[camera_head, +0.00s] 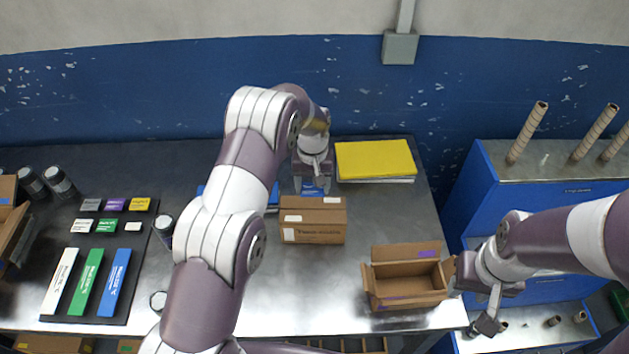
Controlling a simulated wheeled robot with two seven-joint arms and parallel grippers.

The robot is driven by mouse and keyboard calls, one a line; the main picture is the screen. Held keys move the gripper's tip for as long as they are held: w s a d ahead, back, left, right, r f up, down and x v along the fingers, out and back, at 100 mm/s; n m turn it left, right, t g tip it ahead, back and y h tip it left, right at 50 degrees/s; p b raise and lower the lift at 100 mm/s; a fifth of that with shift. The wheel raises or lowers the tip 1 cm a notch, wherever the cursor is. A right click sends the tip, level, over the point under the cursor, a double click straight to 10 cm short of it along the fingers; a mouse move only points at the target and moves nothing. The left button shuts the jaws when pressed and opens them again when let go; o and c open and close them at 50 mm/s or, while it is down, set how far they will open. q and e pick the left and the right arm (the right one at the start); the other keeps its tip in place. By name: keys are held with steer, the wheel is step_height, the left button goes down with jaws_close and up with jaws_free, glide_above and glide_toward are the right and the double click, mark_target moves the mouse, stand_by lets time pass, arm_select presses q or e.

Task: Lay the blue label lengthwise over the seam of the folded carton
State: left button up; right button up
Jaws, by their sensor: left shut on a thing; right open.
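The folded carton (313,232) is a closed brown box with dark print and a small white sticker on its front, standing mid-table. My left gripper (312,186) is at the carton's back edge, pointing down. It is shut on a small blue piece with pale print, which looks like the blue label (314,190). The label shows just behind and above the carton's top; whether it touches the carton I cannot tell. The seam is hard to make out. My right gripper (487,318) is open and empty, off the table's right edge.
An open brown carton (408,283) stands right of the folded one. A yellow-topped stack (375,160) lies behind. A dark mat (64,301) at left holds small coloured labels and long white, green and blue (114,283) strips. A blue shelf unit (540,205) stands right.

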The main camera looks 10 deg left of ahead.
mark_target(313, 209)
arm_select(q)
steer(key=shift+w+d+f+b, duration=0.1)
steer(key=shift+f+b, duration=2.3)
steer(key=shift+f, duration=1.55)
steer(key=o, duration=1.1)
steer(key=shift+c, duration=0.2)
